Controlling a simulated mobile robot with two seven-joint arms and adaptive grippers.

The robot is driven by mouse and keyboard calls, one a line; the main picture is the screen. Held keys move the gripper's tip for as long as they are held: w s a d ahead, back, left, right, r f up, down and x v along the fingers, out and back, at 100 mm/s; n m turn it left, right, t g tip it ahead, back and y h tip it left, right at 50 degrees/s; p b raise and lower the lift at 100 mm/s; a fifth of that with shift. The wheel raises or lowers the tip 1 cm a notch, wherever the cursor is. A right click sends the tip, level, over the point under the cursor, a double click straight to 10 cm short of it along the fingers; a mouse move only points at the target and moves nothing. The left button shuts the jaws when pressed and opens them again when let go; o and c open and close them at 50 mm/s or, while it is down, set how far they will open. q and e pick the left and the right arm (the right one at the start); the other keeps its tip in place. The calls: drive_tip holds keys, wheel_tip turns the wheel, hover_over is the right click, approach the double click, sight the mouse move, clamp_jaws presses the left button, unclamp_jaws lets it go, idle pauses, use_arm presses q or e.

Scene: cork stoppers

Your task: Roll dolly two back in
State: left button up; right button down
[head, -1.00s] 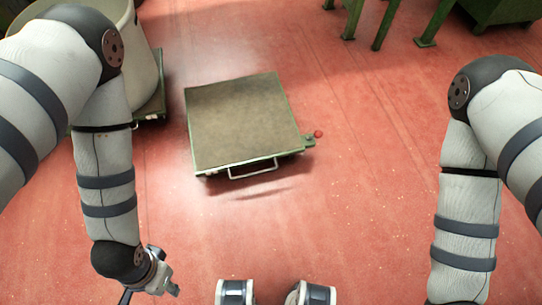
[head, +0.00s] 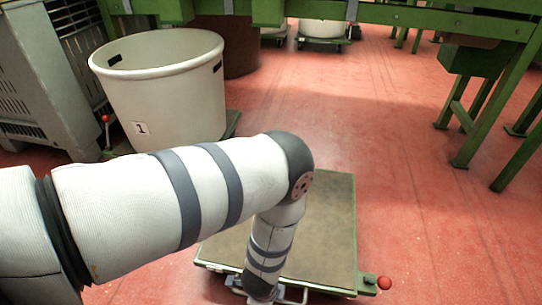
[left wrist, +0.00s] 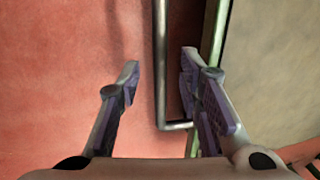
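A flat, empty dolly (head: 330,220) with a brown top and green frame stands on the floor in the lower middle of the head view. No number shows on it. My left arm reaches across it, hiding part of its top and near edge. Its pale metal handle (head: 292,298) shows at the bottom edge. In the left wrist view my left gripper (left wrist: 160,75) is open, with the handle bar (left wrist: 160,50) between its fingers and a gap on the left side. The dolly's edge (left wrist: 212,50) is just right of the right finger. My right gripper is out of view.
A white tub (head: 170,100) marked 1 stands on another dolly at left, beside a grey crate (head: 40,80). A green frame (head: 420,15) spans the back, with green legs (head: 470,130) at right. A red knob (head: 384,283) sits at the dolly's corner.

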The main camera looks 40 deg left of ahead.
use_arm(q)
drive_tip(key=shift+w+a+f, duration=0.1)
drive_tip(key=shift+w+f, duration=0.05)
drive_tip(key=shift+f, duration=0.75)
clamp_jaws()
